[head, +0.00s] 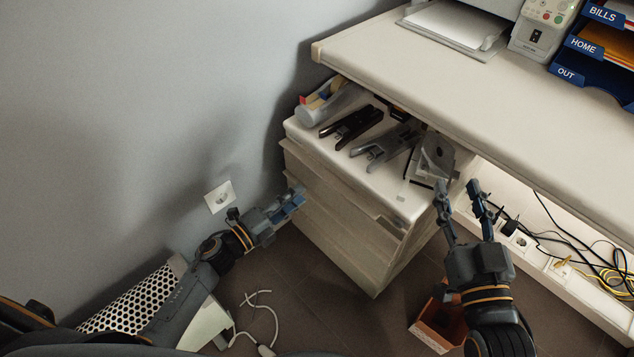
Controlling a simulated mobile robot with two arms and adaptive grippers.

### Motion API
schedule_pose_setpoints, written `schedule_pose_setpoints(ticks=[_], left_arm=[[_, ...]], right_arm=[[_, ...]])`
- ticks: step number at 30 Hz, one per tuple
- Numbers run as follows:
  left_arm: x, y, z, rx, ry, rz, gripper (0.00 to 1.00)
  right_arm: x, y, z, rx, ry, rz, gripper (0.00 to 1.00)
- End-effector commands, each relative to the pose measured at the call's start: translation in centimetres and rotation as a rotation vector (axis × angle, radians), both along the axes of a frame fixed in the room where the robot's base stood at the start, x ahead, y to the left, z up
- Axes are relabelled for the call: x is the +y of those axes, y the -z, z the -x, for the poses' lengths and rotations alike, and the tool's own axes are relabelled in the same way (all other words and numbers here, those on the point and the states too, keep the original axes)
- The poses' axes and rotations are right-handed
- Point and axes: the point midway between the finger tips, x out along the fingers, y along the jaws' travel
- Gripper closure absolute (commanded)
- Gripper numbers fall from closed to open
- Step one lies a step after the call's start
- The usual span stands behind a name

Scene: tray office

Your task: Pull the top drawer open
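The pale drawer cabinet (345,245) stands under the desk in the head view. Its top drawer front (335,188) is the uppermost panel, just below the white cabinet top. Its upper edge seems to stand out a little; I cannot tell whether the drawer is open. My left gripper (296,198) is at the left end of the cabinet front, by the upper panels. Its fingers look close together, and I cannot see whether they touch or grip anything. My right gripper (458,190) is at the cabinet's right side, fingers apart and empty, near the cabinet top.
On the cabinet top are a black stapler (352,126), a grey stapler (385,146), a hole punch (434,160) and a tape dispenser (323,100). The desk (470,80) overhangs. Cables (590,258) lie at right; an orange box (440,322) is on the floor. A wall is left.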

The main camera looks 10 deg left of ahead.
Motion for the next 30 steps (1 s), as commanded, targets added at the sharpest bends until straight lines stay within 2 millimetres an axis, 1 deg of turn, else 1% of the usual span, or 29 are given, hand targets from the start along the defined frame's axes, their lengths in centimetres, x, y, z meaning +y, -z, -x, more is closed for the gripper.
schedule_pose_setpoints(ticks=[1, 3, 6, 10, 15, 24, 28, 29, 30], left_arm=[[-0.7, 0.1, -1.1, -0.004, 0.001, 0.003, 0.7], [-1.5, 0.1, -2.3, -0.002, 0.0, 0.002, 0.7], [-2.5, 0.1, -3.8, -0.001, -0.001, 0.002, 0.7], [-3.5, 0.1, -5.3, -0.001, -0.001, 0.002, 0.7], [-4.1, 0.1, -6.2, 0.001, -0.001, 0.002, 0.7], [-4.2, 0.0, -6.3, 0.002, -0.001, 0.002, 0.7], [-4.2, 0.0, -6.3, 0.002, -0.001, 0.002, 0.96], [-4.2, 0.0, -6.3, 0.002, -0.001, 0.002, 1.0], [-4.2, 0.0, -6.3, 0.002, -0.001, 0.002, 1.0]], right_arm=[[0.1, -0.5, 0.0, -0.039, -0.002, -0.01, 0.6], [0.2, -1.4, 0.1, -0.091, -0.005, -0.025, 0.6], [0.3, -2.8, 0.4, -0.166, -0.01, -0.045, 0.6], [0.4, -4.3, 0.8, -0.245, -0.014, -0.066, 0.6], [0.5, -5.3, 1.2, -0.299, -0.017, -0.082, 0.6], [0.5, -5.5, 1.3, -0.31, -0.018, -0.084, 0.6], [0.5, -5.5, 1.3, -0.309, -0.018, -0.084, 0.6], [0.5, -5.5, 1.3, -0.309, -0.018, -0.084, 0.6], [0.5, -5.5, 1.3, -0.309, -0.018, -0.084, 0.6]])
